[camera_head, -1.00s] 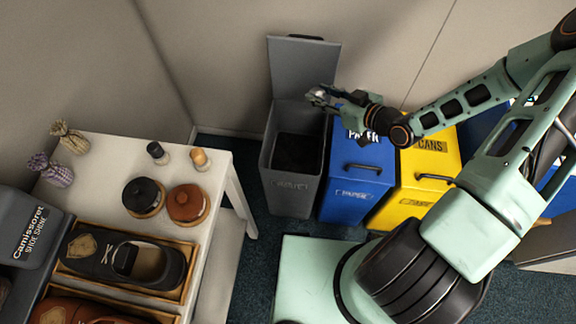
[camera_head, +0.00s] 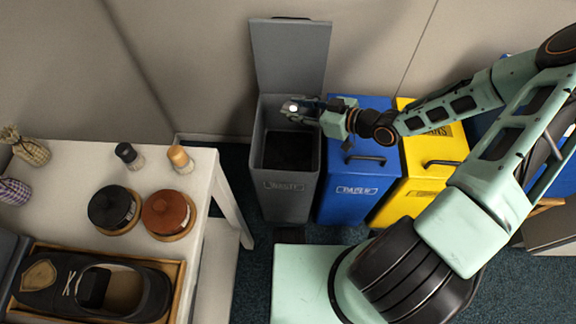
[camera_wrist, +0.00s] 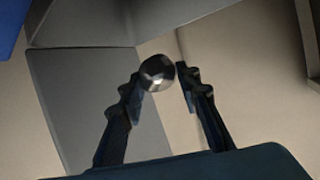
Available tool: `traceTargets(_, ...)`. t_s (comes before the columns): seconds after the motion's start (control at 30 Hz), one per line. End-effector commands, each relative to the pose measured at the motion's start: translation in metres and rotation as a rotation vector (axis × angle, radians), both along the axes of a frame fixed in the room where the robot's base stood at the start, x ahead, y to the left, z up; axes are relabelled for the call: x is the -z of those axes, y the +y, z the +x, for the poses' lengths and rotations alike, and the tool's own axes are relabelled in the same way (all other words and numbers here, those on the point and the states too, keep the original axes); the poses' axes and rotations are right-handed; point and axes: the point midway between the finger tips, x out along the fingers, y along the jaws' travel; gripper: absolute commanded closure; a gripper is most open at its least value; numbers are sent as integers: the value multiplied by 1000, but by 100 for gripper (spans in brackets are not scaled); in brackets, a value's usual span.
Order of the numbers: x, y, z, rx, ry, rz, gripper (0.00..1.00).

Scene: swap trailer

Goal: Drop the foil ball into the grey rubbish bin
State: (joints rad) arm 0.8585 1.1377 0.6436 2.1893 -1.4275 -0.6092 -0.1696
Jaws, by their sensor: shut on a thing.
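The foil ball (camera_wrist: 158,73) is a shiny silver sphere between the fingertips of my gripper (camera_wrist: 160,80) in the wrist view. My gripper is shut on it; in the head view the ball (camera_head: 291,107) is a bright spot at the tip of my gripper (camera_head: 296,108). The grey rubbish bin (camera_head: 286,203), labelled WASTE, stands against the wall with its lid (camera_head: 290,60) raised. My gripper is over the rear part of the bin's opening, close in front of the lid. How high it is above the rim is hard to tell.
A blue paper bin (camera_head: 352,190) and a yellow bin (camera_head: 430,165) stand to the right of the grey bin, partly under my arm. A white table (camera_head: 75,160) with shoes, tins and small bottles is at the left. Dark carpet lies between.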

Motion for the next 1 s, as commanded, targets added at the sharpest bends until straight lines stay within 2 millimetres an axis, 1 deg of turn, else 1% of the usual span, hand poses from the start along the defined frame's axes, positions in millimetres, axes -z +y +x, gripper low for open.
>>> traceTargets(0.03, 10, 0, 0, 0, -1, 1, 76)
traceTargets(0.1, 14, 0, 0, 0, -1, 1, 76)
traceTargets(0.43, 15, 0, 0, 0, 0, 0, 76)
traceTargets(0.47, 15, 0, 0, 0, 0, 0, 66)
traceTargets(0.6, 15, 0, 0, 0, 0, 0, 51)
traceTargets(0.63, 15, 0, 0, 0, 0, 0, 49)
traceTargets(0.87, 15, 0, 0, 0, 0, 0, 49)
traceTargets(1.0, 12, -7, -3, 1, -2, -2, 49)
